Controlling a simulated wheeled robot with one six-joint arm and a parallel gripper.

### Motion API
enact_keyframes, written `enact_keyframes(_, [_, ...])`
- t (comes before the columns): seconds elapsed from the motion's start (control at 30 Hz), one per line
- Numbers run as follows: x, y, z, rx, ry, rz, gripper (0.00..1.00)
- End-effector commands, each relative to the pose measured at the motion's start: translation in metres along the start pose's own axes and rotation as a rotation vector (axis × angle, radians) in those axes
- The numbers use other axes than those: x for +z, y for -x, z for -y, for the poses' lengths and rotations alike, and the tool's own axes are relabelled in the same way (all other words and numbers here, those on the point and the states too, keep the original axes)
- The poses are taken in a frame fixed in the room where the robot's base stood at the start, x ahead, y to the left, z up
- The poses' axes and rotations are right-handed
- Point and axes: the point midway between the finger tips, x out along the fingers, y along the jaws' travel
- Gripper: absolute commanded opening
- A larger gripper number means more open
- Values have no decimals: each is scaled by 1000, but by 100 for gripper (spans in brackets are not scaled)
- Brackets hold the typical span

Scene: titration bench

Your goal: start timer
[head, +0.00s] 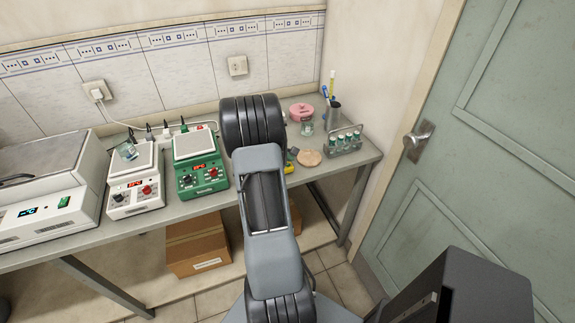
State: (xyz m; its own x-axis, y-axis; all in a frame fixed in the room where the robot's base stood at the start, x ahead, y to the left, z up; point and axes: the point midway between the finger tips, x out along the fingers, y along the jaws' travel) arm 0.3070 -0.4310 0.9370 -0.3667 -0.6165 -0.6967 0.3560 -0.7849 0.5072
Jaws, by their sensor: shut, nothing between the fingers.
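I cannot pick out a timer for certain. A pink rounded object (301,112) stands at the back right of the bench; it is too small to tell what it is. A small yellow-and-black object (291,176) lies just right of my arm, partly hidden by it. My arm reaches over the bench in the middle of the head view and covers part of the bench top. My gripper does not show; the arm's own links hide the place where it would be.
On the grey bench (232,200) are a white hotplate (136,190), a green hotplate (203,178) and a large white heated unit (45,210) at left. A vial rack (343,143), a pen cup (333,112) and a round cork-coloured disc (308,158) stand at right. A green door (480,150) is beyond.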

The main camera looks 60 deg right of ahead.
Motion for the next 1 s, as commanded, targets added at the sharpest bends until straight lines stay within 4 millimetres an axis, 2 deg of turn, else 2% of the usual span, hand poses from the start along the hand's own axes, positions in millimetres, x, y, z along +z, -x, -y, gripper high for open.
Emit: enact_keyframes(1.0, [-5,-8,6,0,0,0,0])
